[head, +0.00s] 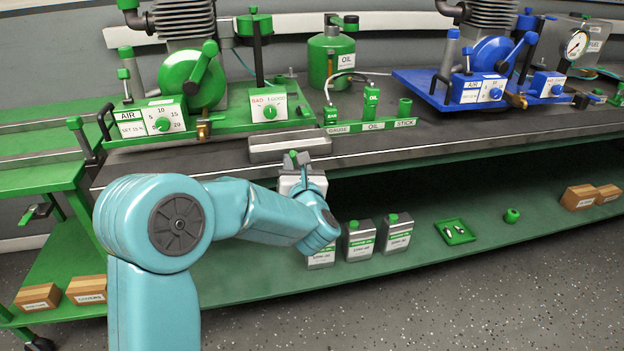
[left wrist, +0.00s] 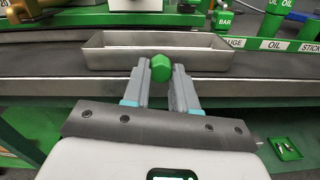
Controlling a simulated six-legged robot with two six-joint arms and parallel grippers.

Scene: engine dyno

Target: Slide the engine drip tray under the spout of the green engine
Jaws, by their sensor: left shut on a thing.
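The engine drip tray (head: 262,151) is a shallow grey metal tray at the front edge of the dark bench top. In the left wrist view the tray (left wrist: 100,58) lies just beyond my fingers, with a green knob (left wrist: 161,67) on its near side. My left gripper (head: 297,160) is shut on this knob; its fingertips (left wrist: 161,78) sit on either side of it. The green engine (head: 190,70) stands behind and left, with a small brass spout (head: 203,128) low at its front. The tray is to the right of the spout, apart from it. My right gripper is not in view.
A green gauge, oil and stick rack (head: 372,125) stands right of the tray. A blue engine (head: 490,70) is farther right. Oil cans (head: 359,240) and a small green tray (head: 455,232) are on the lower shelf. The bench front strip looks clear.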

